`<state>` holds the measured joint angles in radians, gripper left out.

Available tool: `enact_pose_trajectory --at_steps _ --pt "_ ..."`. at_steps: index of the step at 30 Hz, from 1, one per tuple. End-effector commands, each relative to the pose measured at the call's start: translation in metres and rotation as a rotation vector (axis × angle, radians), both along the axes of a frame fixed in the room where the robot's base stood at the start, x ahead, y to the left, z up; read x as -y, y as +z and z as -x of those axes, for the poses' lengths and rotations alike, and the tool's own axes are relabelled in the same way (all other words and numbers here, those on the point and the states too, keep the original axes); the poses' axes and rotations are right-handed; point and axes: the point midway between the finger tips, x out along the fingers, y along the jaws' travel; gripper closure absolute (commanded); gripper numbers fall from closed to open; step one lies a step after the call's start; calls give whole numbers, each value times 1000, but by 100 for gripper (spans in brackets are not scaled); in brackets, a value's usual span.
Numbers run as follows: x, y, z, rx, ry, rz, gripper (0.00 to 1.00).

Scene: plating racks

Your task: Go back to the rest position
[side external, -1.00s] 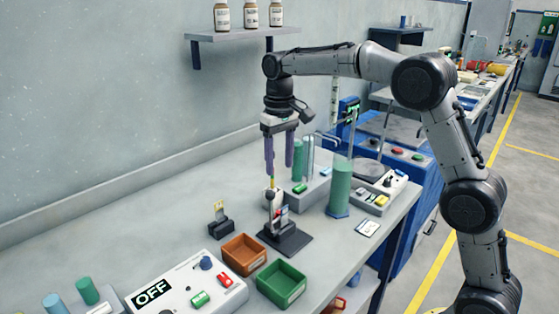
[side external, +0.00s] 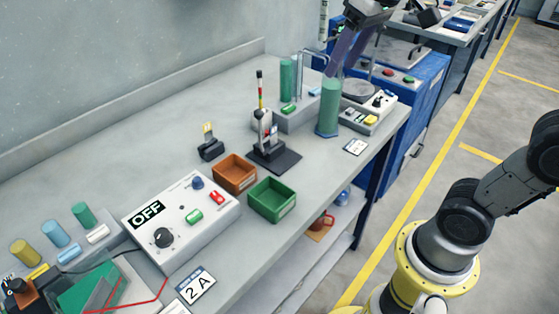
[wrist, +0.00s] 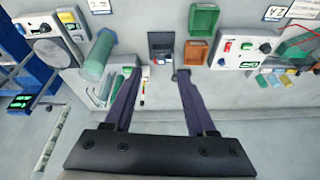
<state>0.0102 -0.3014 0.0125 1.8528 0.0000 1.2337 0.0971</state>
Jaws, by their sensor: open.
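My gripper (side external: 338,62) is at the top of the side view, partly cut off by the frame edge, with its purple fingers behind and above the tall green cylinder (side external: 329,105). In the wrist view, its two fingers (wrist: 157,72) are spread wide with nothing held between them. An upright stand on a dark base (side external: 274,157) carries a thin rod with coloured bands (side external: 261,92) and a black top. My gripper is clear of this stand in the side view. My yellow-and-grey base shows at lower right.
An orange bin (side external: 234,174) and a green bin (side external: 272,199) sit before the stand. A control box with an OFF label (side external: 146,214) is left of them. A blue cabinet (side external: 395,120) adjoins the bench on the right. The rear left benchtop is clear.

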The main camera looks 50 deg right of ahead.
Motion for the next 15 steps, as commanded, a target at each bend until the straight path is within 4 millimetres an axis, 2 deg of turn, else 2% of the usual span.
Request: enact_pose_trajectory --at_steps 1,3,5,9,12,15 --pt "-1 -4 21 27 9 3 44" --pt "-1 -15 46 58 20 6 44" --pt "-2 -28 66 83 30 11 44" --pt "-3 -65 105 127 57 21 44" --pt "-3 -90 119 138 71 27 44" --pt "-3 -110 126 126 83 33 44"
